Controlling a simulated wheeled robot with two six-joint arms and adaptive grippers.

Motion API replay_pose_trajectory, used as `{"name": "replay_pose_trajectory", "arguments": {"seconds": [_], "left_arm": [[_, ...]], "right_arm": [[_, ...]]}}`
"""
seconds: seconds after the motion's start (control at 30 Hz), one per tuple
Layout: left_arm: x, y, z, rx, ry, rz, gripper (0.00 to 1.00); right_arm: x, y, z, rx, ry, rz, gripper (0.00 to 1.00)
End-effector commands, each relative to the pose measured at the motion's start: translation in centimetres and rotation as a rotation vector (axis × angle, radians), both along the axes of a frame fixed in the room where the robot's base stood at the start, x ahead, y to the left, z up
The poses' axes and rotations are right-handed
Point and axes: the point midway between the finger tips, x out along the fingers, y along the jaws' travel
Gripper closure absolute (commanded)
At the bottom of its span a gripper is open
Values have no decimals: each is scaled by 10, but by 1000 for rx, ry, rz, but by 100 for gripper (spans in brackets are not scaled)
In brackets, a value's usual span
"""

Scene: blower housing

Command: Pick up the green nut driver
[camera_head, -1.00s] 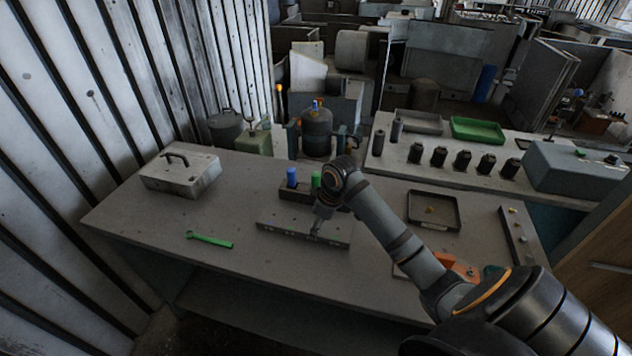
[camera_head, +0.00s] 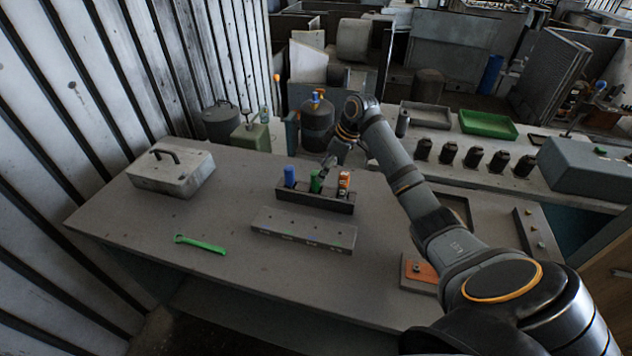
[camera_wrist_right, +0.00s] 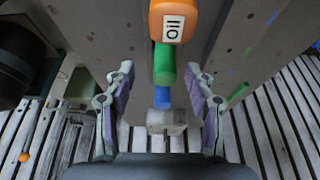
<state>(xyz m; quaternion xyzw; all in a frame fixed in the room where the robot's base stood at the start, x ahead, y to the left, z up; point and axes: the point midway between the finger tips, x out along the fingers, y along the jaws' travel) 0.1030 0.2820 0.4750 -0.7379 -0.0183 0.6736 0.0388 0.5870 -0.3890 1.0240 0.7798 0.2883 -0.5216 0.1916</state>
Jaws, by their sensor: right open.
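The green nut driver (camera_head: 315,183) stands upright in a dark rack (camera_head: 330,203), between a blue driver (camera_head: 290,176) and an orange one (camera_head: 344,182). My right gripper (camera_head: 327,165) is open beside the top of the green handle in the head view. In the right wrist view, the green handle (camera_wrist_right: 165,64) lies between the two open fingertips (camera_wrist_right: 161,70), with the orange handle (camera_wrist_right: 171,21) and the blue one (camera_wrist_right: 162,97) in line with it. I cannot tell whether a finger touches it. My left gripper is out of view.
A grey block with holes (camera_head: 303,232) lies in front of the rack. A green wrench (camera_head: 201,244) lies at the front left, a grey toolbox (camera_head: 171,172) at the back left. An orange part (camera_head: 421,270) lies right. The table's front middle is clear.

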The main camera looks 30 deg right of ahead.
Motion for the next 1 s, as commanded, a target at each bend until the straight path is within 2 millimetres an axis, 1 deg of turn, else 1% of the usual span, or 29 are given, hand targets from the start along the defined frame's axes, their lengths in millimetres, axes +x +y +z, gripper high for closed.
{"name": "replay_pose_trajectory", "arguments": {"seconds": [0.07, 0.2, 0.33, 0.43, 0.6, 1.0], "left_arm": [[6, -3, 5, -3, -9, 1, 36], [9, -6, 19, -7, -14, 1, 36], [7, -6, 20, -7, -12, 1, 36], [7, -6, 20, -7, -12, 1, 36], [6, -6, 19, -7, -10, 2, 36], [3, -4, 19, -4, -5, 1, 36]], "right_arm": [[2, 4, -3, 3, 1, 1, 45], [10, 17, -21, 5, 4, 2, 45], [15, 20, -40, 2, 2, -1, 45], [17, 20, -45, 0, 1, 0, 45], [17, 20, -46, -1, 1, 0, 45], [17, 20, -45, -1, 1, 0, 100]]}}
